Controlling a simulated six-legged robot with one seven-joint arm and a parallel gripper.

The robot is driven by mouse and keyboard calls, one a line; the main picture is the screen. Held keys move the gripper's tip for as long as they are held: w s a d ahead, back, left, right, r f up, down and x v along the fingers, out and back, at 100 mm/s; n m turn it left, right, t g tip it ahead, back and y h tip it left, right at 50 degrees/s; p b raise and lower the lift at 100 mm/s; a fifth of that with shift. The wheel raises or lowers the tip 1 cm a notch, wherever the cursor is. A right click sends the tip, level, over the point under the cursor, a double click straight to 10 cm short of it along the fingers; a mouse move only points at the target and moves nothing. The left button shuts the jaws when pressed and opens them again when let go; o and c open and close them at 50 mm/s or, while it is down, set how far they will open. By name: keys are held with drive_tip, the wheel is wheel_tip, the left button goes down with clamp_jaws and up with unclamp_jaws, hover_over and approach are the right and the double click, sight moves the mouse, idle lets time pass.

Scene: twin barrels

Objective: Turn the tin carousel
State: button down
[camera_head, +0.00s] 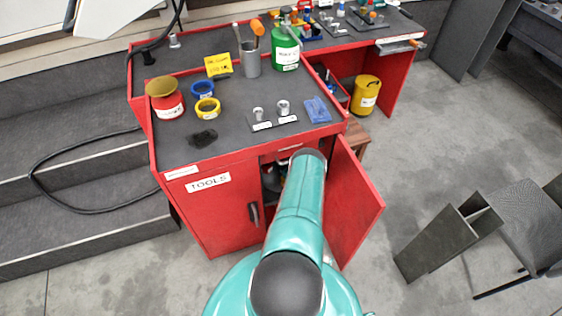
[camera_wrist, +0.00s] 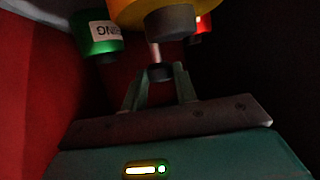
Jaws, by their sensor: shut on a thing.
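The tin carousel is inside the red cabinet (camera_head: 225,215), and in the wrist view I see parts of it close up. A green tin (camera_wrist: 97,42) with a white label hangs into view at the upper left. A yellow tin (camera_wrist: 128,12) with a dark round end is at the top centre, and a red tin (camera_wrist: 203,38) is partly seen at the right. My gripper (camera_wrist: 159,76) has its two green fingers around a small dark knob (camera_wrist: 160,70) on a pale rod, below the yellow tin. In the head view my arm covers the gripper and most of the carousel.
The cabinet's right door (camera_head: 355,205) stands open beside my arm; its left door looks shut. The worktop (camera_head: 240,135) above holds tins, tape rolls and tools. A chair (camera_head: 525,225) stands at the right.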

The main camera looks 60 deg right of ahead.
idle(0.3)
drive_tip(key=c, duration=1.1)
unclamp_jaws()
drive_tip(key=shift+s+a+r, duration=0.1)
drive_tip(key=shift+r, duration=0.05)
drive_tip(key=v, duration=1.3)
drive_tip(key=shift+s+a, duration=0.15)
drive_tip(key=shift+s, duration=0.2)
